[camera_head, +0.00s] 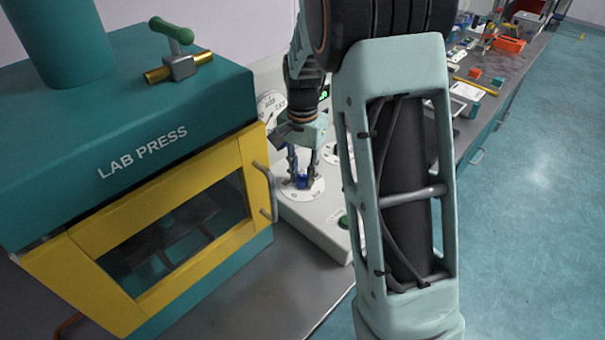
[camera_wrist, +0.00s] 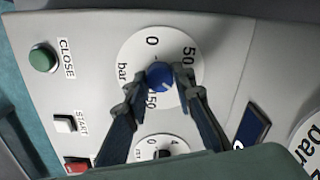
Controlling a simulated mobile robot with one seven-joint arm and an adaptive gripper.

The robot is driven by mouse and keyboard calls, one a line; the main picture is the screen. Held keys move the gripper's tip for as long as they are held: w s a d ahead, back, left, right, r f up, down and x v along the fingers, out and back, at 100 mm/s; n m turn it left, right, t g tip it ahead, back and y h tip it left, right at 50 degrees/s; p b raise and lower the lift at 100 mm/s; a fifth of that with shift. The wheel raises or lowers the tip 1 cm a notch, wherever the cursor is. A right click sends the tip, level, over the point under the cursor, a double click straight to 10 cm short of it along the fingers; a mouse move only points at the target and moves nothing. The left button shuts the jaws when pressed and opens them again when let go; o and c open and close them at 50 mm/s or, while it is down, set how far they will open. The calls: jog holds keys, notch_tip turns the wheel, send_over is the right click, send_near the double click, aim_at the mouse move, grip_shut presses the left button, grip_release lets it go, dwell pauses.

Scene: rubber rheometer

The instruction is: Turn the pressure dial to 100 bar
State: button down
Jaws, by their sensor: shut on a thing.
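The pressure dial is a blue knob (camera_wrist: 160,73) on a round white scale plate (camera_wrist: 130,52) marked "bar", 0, 50 and 150 in the wrist view. My gripper (camera_wrist: 163,82) is shut on the knob, one finger on each side. A small light mark shows on the knob's face, but its exact reading is too small to tell. No 100 label is visible; my right finger covers part of the scale. In the head view, my gripper (camera_head: 301,172) reaches down to the blue knob (camera_head: 301,182) on the sloping white panel (camera_head: 326,222).
A green CLOSE button (camera_wrist: 43,58), a white START button (camera_wrist: 65,123) and a red button (camera_wrist: 77,165) lie left. A smaller dial (camera_wrist: 145,149) sits below the knob. The teal and yellow lab press (camera_head: 130,170), with its door handle (camera_head: 266,190), stands close left of my gripper.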

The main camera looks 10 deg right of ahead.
aim_at(303, 177)
jog(key=c, duration=1.6)
grip_release()
notch_tip(303, 177, up, 12)
jog(key=shift+r, duration=0.1)
